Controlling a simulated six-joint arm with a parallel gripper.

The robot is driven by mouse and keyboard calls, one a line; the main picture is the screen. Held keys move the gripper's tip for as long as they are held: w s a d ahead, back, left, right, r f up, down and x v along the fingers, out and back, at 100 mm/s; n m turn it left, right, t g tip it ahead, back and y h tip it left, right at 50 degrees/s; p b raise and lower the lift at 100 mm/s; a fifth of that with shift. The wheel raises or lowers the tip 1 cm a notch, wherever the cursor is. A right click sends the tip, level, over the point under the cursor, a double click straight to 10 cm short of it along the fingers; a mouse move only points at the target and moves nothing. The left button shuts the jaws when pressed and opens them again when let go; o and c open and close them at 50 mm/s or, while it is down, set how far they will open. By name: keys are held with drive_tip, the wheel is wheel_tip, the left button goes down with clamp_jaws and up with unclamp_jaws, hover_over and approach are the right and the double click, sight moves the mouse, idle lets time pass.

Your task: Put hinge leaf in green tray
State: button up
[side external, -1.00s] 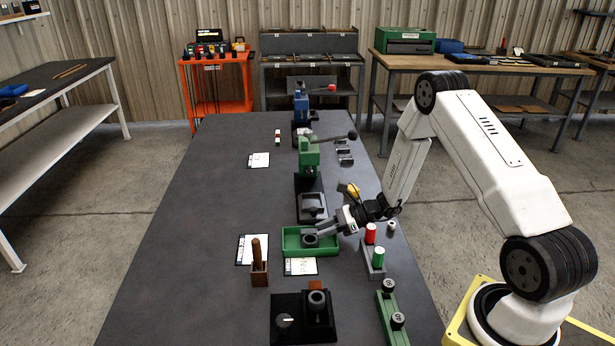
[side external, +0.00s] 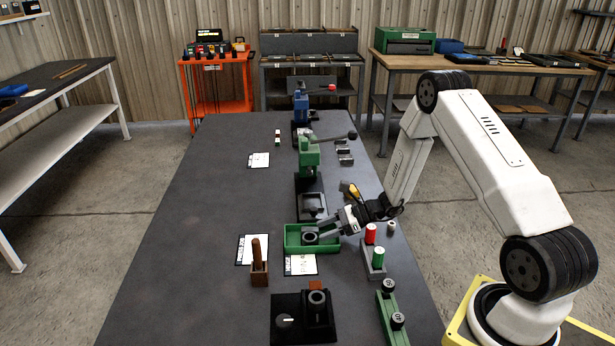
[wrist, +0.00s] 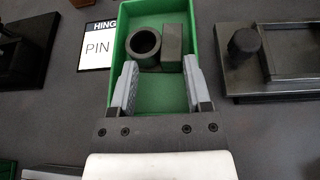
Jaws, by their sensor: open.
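The green tray (side external: 291,243) sits on the dark table, and its floor and walls also show in the wrist view (wrist: 155,101). The hinge leaf (wrist: 173,44) lies inside it, a dark grey part with a round barrel beside a flat block. In the side view its barrel (side external: 310,238) shows near the tray's right end. My gripper (wrist: 160,72) is open, with its fingers reaching into the tray on either side, just short of the leaf. In the side view my gripper (side external: 322,233) comes in low from the right. No clear grip on the leaf shows.
A labelled card (wrist: 97,45) lies beside the tray. A green press (side external: 309,155) and a dark fixture (wrist: 270,55) stand nearby. The table's left side is clear.

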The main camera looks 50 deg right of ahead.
drive_tip(key=v, duration=1.1)
drive_tip(key=shift+s+d+r, duration=0.1)
drive_tip(key=shift+r, duration=0.15)
drive_tip(key=shift+a+r+n+g, duration=0.1)
drive_tip(key=shift+a+n+g, duration=0.3)
drive_tip(key=a+n+g, duration=0.1)
drive_tip(key=a, duration=0.1)
drive_tip(key=s+a+n+g, duration=0.1)
drive_tip(key=a+n, duration=0.1)
drive_tip(key=s+a+r+n+g, duration=0.1)
drive_tip(key=a+g, duration=0.1)
drive_tip(key=shift+r+n, duration=0.1)
drive_tip(key=shift+n, duration=0.2)
drive_tip(key=s+a+r+n+g+h, duration=0.1)
drive_tip(key=s+a+r+n+h, duration=0.2)
drive_tip(key=n, duration=0.7)
drive_tip(key=s+a+r+n+h, duration=0.3)
drive_tip(key=a+n+h, duration=0.4)
drive_tip(key=n, duration=0.4)
drive_tip(key=shift+s+a+r+g, duration=0.4)
drive_tip(key=shift+a+r, duration=0.25)
drive_tip(key=shift+r, duration=0.1)
